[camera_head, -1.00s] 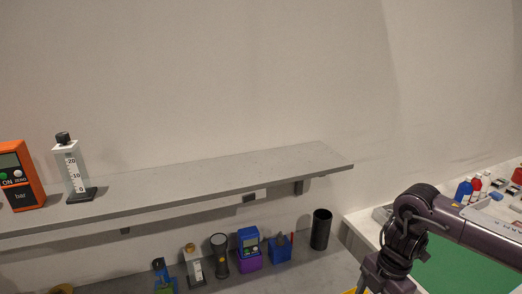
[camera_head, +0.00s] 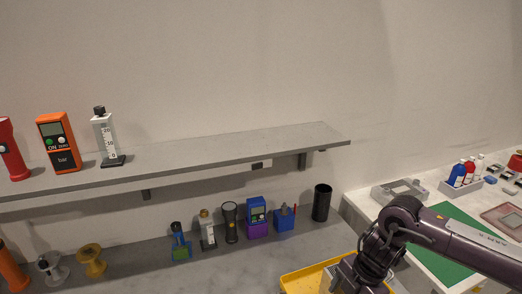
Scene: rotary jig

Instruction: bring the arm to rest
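One dark purple-brown arm of mine (camera_head: 440,238) comes in from the right in the head view. It bends down at a black joint beside the yellow tray (camera_head: 304,281). Its gripper is below the picture edge, so its fingers are hidden. My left arm and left gripper do not show.
On the bench below stand several small items and a black cup (camera_head: 321,202). A green mat (camera_head: 447,258) lies on the right table.

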